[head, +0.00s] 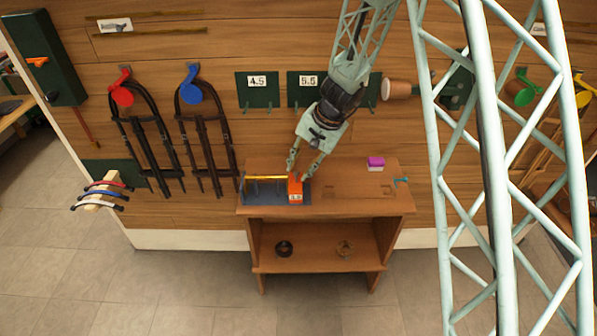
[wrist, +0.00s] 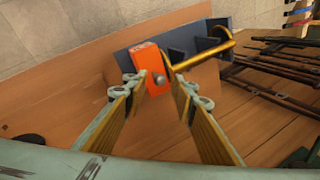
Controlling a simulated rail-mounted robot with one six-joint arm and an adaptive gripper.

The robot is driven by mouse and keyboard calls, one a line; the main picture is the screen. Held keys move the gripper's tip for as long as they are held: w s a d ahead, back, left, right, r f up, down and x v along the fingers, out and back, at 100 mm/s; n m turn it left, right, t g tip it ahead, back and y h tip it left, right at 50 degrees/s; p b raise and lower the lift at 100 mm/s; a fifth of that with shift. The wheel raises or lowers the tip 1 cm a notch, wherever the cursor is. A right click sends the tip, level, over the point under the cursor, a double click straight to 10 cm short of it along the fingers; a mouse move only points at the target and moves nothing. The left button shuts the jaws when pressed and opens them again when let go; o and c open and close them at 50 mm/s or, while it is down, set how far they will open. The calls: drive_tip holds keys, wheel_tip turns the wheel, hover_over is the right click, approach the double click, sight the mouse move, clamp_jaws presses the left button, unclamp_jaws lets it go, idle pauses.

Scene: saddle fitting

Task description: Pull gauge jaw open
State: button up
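The gauge has a dark blue base (head: 262,199) at the left end of the wooden bench and a yellow rod (head: 264,178) above it. The orange jaw block (head: 296,196) stands upright at the base's right end, with a small white label. In the wrist view the orange block (wrist: 152,62) shows just beyond my fingertips, with a grey knob on its side and the rod (wrist: 213,47) to its right. My gripper (head: 300,172) is open and points down at the block's top. Its fingers (wrist: 158,84) stand apart with nothing held; I cannot tell whether either touches the block.
The bench top (head: 345,192) is clear to the right, except a purple-topped block (head: 375,164) and a teal item (head: 401,182). Two rings lie on the lower shelf (head: 315,252).

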drive_tip(key=shift+w+a+f, duration=0.1)
drive_tip(key=shift+a+f, duration=0.05)
drive_tip(key=shift+f, duration=0.3)
clamp_jaws()
